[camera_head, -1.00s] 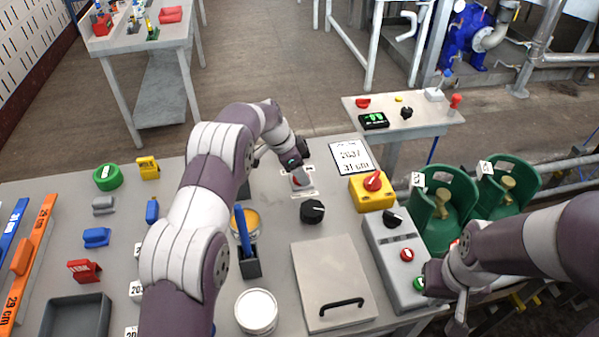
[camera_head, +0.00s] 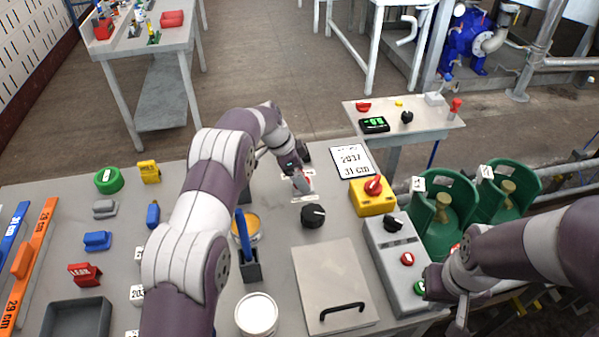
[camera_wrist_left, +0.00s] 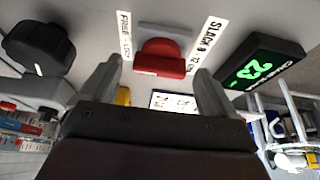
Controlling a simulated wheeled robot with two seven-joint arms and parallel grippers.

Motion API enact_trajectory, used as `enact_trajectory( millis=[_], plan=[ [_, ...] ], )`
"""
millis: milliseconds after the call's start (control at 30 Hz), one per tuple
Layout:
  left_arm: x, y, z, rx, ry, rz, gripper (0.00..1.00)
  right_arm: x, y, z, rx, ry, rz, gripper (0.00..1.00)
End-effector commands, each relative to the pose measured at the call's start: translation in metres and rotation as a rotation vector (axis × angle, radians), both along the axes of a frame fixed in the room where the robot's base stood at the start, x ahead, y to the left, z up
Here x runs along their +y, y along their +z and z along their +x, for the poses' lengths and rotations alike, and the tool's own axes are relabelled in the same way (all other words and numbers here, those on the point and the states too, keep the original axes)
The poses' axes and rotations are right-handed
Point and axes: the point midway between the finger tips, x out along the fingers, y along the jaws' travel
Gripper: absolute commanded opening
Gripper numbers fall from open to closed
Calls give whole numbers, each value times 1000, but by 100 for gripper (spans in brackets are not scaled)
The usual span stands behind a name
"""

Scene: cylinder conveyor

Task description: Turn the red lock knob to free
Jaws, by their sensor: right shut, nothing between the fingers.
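The red lock knob (camera_wrist_left: 160,60) shows in the left wrist view, on a grey base between a "FREE LOCK" label (camera_wrist_left: 125,38) and a "SLACK" label (camera_wrist_left: 208,45). In the head view the knob (camera_head: 308,182) is mostly hidden by my left gripper (camera_head: 303,186). In the left wrist view my left gripper (camera_wrist_left: 156,70) is open, one finger on each side of the red knob, with nothing visibly held. Contact cannot be made out. My right gripper (camera_head: 460,318) is shut and empty beside the grey control box, at the right.
A black knob (camera_head: 313,216) stands close by on the table. A yellow box (camera_head: 372,205) with another red knob (camera_head: 373,185) is to the right. A grey lidded panel (camera_head: 330,270), a grey control box (camera_head: 392,262) and a white sign (camera_head: 352,160) are also near.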

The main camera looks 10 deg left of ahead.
Motion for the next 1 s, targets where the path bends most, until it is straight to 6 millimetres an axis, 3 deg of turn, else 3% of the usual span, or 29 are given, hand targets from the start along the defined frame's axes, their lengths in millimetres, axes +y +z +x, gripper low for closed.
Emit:
enact_trajectory(
  millis=[233, 400, 467, 700, 833, 1000],
  plan=[
    [0, 11, 0, 2, 0, -1, 89, 0, 10, 0, 0, 0, 0, 0],
    [0, 56, 0, -1, 0, 0, 89, 0, 47, 0, 0, 0, 0, 0],
    [-17, 49, -5, -1, -5, -1, 89, 0, 27, 1, -2, 0, 0, 0],
    [-76, 86, -26, -3, -4, -1, 89, 0, 16, 0, 0, 0, 0, 0],
    [-97, 100, -33, 0, -3, 0, 89, 0, 15, 0, 0, 0, 0, 0],
    [-109, 109, -38, 0, 0, 0, 89, 0, 14, 0, 0, 0, 0, 0]
  ],
)
